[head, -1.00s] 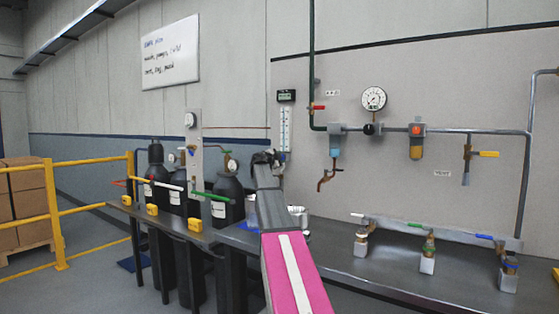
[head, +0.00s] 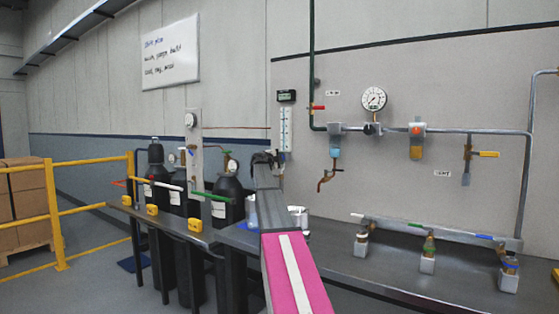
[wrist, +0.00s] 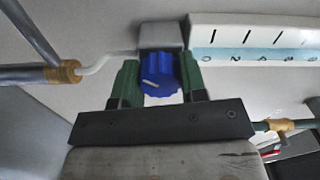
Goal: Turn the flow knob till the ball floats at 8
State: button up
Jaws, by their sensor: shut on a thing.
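The blue flow knob (wrist: 159,74) sits under a grey block in the wrist view, with a white pointer line on its face. My gripper (wrist: 158,78) is shut on it, one green finger on each side. The flow meter (wrist: 255,38) beside it shows black marks and the low end of its number scale. In the head view the meter (head: 285,128) is a pale upright tube on the wall above my gripper (head: 266,158). I cannot make out the ball in either view. In the head view my arm hides the knob.
A small dark display (head: 287,96) hangs above the meter. Pipes, a round gauge (head: 374,98) and valves fill the wall to the right. Black gas cylinders (head: 228,200) stand at left behind the bench (head: 330,250). A valve manifold (head: 440,234) stands on the bench at right.

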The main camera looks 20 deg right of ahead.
jog(key=shift+s+f, duration=0.1)
jog(key=o, duration=0.9)
jog(key=shift+a, duration=0.15)
jog(key=v, duration=1)
jog(key=shift+s+a, duration=0.2)
jog(key=shift+a, duration=0.05)
jog(key=shift+a, duration=0.1)
